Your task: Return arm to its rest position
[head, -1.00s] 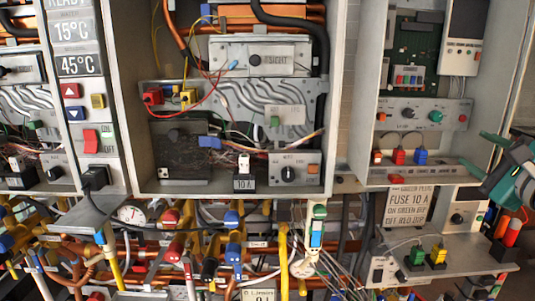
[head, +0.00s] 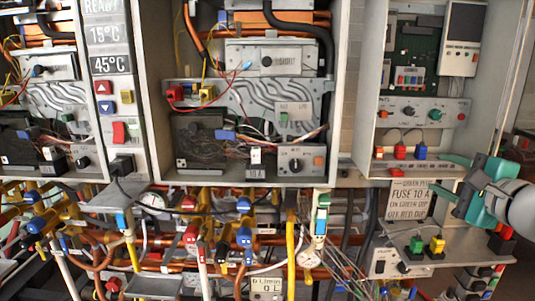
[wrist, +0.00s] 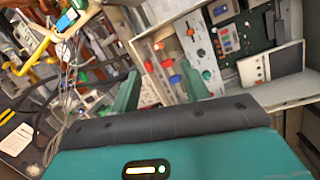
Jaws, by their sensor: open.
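My gripper (head: 440,174) is teal and sits at the right of the head view, in front of the lower edge of the right-hand open cabinet. My pale arm link (head: 522,208) enters from the right edge behind it. In the wrist view my gripper (wrist: 160,88) shows two green fingers spread apart with nothing between them. Beyond the fingers are the right cabinet's panel and a shelf edge. Whether the fingers touch the cabinet cannot be told.
The right cabinet (head: 372,90) holds a circuit board and a white display unit (head: 463,40). A fuse sign (head: 410,198) and a lower shelf (head: 455,265) are close to my gripper. The middle cabinet (head: 152,100) stands left. Pipes and cables crowd below.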

